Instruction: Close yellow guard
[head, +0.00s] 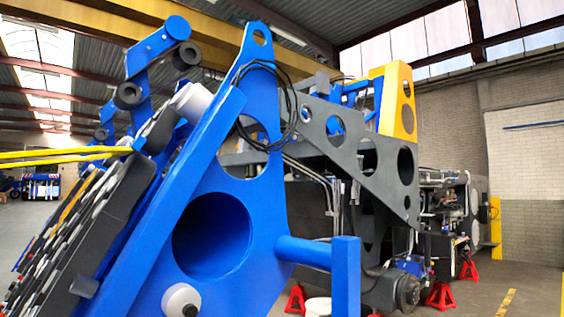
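Two yellow shapes on the machine could be the yellow guard, and I cannot tell which it is. One is a tall yellow panel (397,100) with dark round holes, standing upright at the upper back of the machine. The other is a pair of long thin yellow bars (65,154) reaching in from the left edge to the blue frame. I cannot tell whether either one is open or closed. Neither of my grippers shows in the head view.
A large blue frame (130,270) with a big round hole fills the foreground. Red stands (440,296) are on the floor at the lower right. Open floor (520,280) lies at the far right.

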